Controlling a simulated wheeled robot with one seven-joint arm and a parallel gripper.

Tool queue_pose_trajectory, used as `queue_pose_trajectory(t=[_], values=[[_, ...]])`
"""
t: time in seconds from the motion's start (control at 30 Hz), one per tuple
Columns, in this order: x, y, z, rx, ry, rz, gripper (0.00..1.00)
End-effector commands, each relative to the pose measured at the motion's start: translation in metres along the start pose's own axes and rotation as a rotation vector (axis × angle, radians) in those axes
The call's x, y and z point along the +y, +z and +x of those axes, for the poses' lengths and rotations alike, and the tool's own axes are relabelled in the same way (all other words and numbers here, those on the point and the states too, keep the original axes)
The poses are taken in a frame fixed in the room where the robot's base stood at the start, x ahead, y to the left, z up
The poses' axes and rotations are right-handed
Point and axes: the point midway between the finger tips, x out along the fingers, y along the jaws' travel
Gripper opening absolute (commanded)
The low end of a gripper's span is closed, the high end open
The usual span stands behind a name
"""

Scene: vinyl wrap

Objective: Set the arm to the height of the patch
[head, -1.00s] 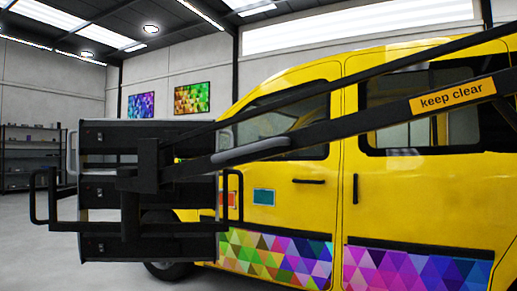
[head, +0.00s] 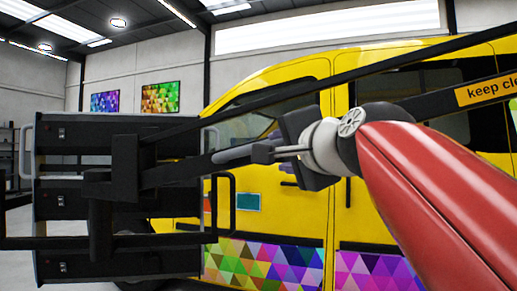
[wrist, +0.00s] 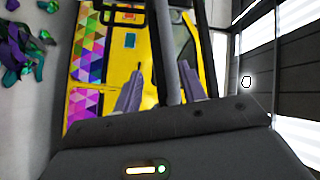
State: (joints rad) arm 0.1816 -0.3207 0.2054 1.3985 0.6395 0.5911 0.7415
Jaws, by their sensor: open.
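The black boom arm (head: 400,107), with a "keep clear" label and a grey sleeve (head: 232,154), slopes down leftward to a dark three-part panel (head: 65,160). The panel hangs upright. A teal patch (head: 248,202) on the yellow van door lies right of the panel, about level with its middle part in the picture. It also shows in the wrist view (wrist: 130,40). My gripper (head: 264,152) is open near the sleeve. In the wrist view a dark bar (wrist: 170,50) runs between its fingers; I cannot tell whether they touch it.
The yellow van (head: 290,85) stands behind the boom, with a triangle-patterned strip (head: 265,265) along its lower side. An orange patch (head: 207,203) is partly hidden by the panel frame. A second bar (head: 300,90) runs above the boom. Purple and green scraps (wrist: 20,50) lie on the floor.

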Motion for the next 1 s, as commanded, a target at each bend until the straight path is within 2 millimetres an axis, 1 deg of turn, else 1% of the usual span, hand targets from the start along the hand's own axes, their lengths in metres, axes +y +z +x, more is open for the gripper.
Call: queue_pose_trajectory(t=[0.03,0.17,0.4,0.5,0.6,0.73,0.97,1.0], values=[[-0.007,-0.002,0.001,0.002,-0.018,0.017,0.41],[-0.013,-0.004,0.010,0.003,-0.031,0.033,0.41],[-0.014,-0.004,0.048,0.002,-0.027,0.033,0.41],[-0.015,-0.004,0.062,0.002,-0.028,0.031,0.41],[-0.015,-0.004,0.072,0.003,-0.028,0.030,0.41],[-0.014,-0.003,0.078,0.002,-0.029,0.031,0.41],[-0.013,-0.003,0.079,0.003,-0.029,0.029,0.41],[-0.013,-0.003,0.079,0.003,-0.029,0.029,0.38]])
